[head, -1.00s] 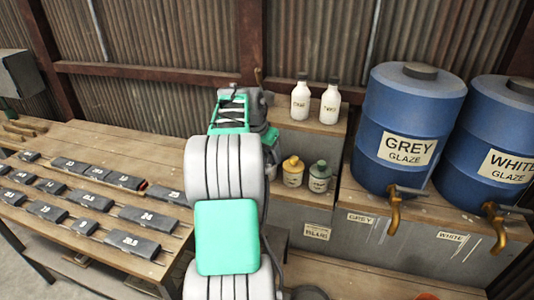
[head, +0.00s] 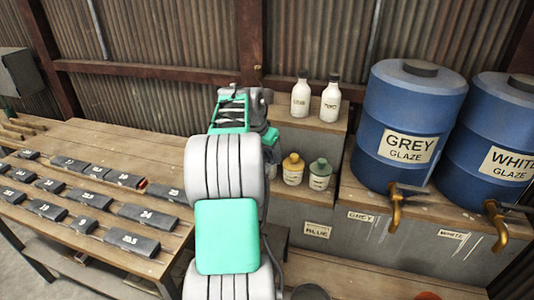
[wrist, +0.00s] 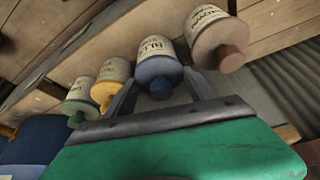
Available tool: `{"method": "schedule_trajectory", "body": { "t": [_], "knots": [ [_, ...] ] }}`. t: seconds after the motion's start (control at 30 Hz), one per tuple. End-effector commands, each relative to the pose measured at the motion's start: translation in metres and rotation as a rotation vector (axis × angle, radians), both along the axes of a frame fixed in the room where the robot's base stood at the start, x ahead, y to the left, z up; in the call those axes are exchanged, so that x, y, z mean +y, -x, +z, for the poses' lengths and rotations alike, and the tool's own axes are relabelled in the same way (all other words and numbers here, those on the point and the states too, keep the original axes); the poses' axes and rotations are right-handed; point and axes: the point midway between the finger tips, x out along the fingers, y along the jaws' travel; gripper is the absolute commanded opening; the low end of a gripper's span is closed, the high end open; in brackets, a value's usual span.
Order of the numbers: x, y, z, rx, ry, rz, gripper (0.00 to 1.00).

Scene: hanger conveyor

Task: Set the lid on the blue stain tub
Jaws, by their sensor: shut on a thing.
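In the wrist view a cream tub (wrist: 155,47) has a dark blue lid (wrist: 157,69) with a round knob against its mouth. My gripper (wrist: 160,90) is shut on this lid, with one grey finger on each side of it. The lid looks in line with the tub's mouth, but I cannot tell whether it is fully seated. In the head view my arm hides the blue tub, the lid and my fingertips.
A yellow-lidded tub (head: 293,170) and a green-lidded tub (head: 319,175) stand close by on the shelf. A brown-lidded tub (wrist: 212,35) is close on the other side. Two white bottles (head: 301,95) stand behind. Large blue drums (head: 408,120) are at right, a table (head: 110,145) at left.

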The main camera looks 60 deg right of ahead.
Motion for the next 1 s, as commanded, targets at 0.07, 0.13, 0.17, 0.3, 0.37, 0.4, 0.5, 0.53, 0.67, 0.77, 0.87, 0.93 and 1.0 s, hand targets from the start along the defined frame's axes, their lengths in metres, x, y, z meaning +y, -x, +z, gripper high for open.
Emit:
{"method": "schedule_trajectory", "body": {
  "t": [0.07,0.13,0.17,0.3,0.37,0.4,0.5,0.53,0.67,0.77,0.87,0.93,1.0],
  "knots": [
    [-0.0001,0.0000,-0.0004,0.000,0.000,0.000,0.28],
    [-0.0001,-0.0001,-0.0002,0.000,0.000,0.000,0.28],
    [-0.0001,0.0000,-0.0002,0.000,0.000,0.000,0.28],
    [-0.0001,-0.0001,-0.0002,0.000,0.000,0.000,0.28],
    [-0.0001,-0.0001,-0.0002,0.000,0.000,0.000,0.28],
    [-0.0001,-0.0001,-0.0002,0.000,0.000,0.000,0.28],
    [-0.0001,-0.0001,-0.0006,0.000,0.000,0.000,0.28],
    [-0.0001,-0.0001,-0.0009,0.000,0.000,0.000,0.28],
    [-0.0001,-0.0001,-0.0009,0.000,0.000,0.000,0.70],
    [-0.0001,-0.0001,-0.0009,0.000,0.000,0.000,0.75],
    [-0.0001,-0.0001,-0.0009,0.000,0.000,0.000,0.75],
    [-0.0001,-0.0001,-0.0010,0.000,0.000,0.000,0.75],
    [-0.0001,-0.0001,-0.0010,0.000,0.000,0.000,0.75]
  ]
}}
